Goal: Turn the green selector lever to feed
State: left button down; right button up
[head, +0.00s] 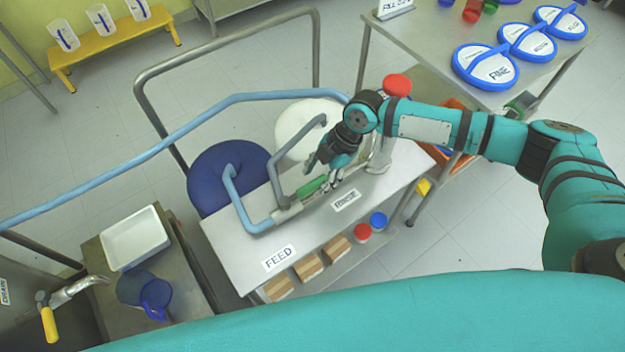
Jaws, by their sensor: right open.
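The green selector lever (311,188) sits on the pipe fitting on top of the metal bench (236,242). It lies at a slant, with its right part close to my fingers. A "FEED" label (278,257) is at the bench's front left. A second label (346,200), too small to read surely, is to the right of the lever. My right gripper (322,173) is open, with its fingers around or just beside the lever's right end; I cannot tell whether they touch it. My left gripper is not in view.
Blue pipes (190,128) and a grey pipe (273,172) rise around the lever. A blue drum (222,175) and a white drum (298,125) stand behind the bench. A sink-like white tray (135,240) and a blue jug (150,297) are at the left.

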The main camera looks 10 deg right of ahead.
aim_at(304, 191)
jog(key=shift+x, duration=1.5)
jog(key=shift+c, duration=0.3)
grip_shut()
